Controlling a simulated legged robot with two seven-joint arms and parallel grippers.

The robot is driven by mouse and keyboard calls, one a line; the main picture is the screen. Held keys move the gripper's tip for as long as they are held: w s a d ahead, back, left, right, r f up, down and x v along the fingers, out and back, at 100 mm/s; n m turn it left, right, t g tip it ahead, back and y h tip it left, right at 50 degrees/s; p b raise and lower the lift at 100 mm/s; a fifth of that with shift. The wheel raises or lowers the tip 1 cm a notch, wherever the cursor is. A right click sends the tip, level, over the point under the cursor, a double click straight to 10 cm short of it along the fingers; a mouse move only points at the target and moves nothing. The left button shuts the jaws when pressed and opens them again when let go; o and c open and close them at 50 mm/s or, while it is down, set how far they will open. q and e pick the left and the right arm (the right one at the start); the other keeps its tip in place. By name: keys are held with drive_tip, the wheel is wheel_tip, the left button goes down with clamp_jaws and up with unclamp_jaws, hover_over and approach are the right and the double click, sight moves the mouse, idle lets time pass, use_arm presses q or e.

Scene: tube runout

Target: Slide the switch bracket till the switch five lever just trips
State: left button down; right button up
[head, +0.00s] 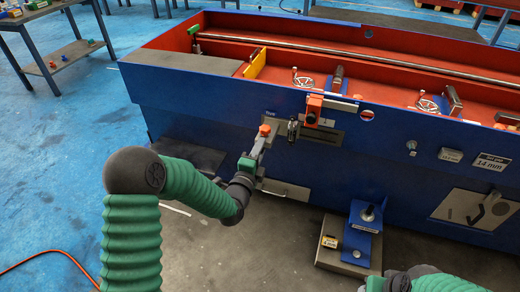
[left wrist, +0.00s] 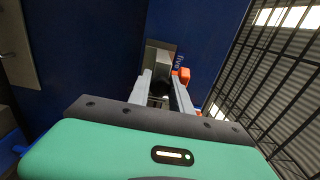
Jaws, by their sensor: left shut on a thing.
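The grey mounting plate labelled "five" (head: 271,118) is on the blue front wall of the long machine, and the label also shows in the left wrist view (left wrist: 179,62). My left gripper (head: 258,147) is at this plate, shut on a grey block that looks like the switch bracket (left wrist: 162,68). The fingers hide much of the block. An orange piece (head: 265,130) sits right by the fingertips; it also shows in the left wrist view (left wrist: 183,75). A dark lever-like part (head: 293,130) stands just right of the plate. Whether it touches the bracket cannot be told.
An orange-red block (head: 313,108) is on the wall above a grey slotted plate (head: 322,135). A sign reads "14 mm" (head: 491,162). My right arm shows only at the bottom right edge, its fingers unclear.

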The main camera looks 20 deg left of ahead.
use_arm(q)
drive_tip(key=shift+s+f, duration=0.1)
drive_tip(key=shift+f, duration=0.15)
idle(0.3)
drive_tip(key=d, duration=0.5)
drive_tip(key=shift+s+d+p, duration=0.1)
drive_tip(key=shift+d+p, duration=0.05)
drive_tip(key=shift+p, duration=0.2)
drive_tip(key=c, duration=1.2)
unclamp_jaws()
drive_tip(key=shift+r, duration=0.1)
drive_tip(key=shift+r, duration=0.1)
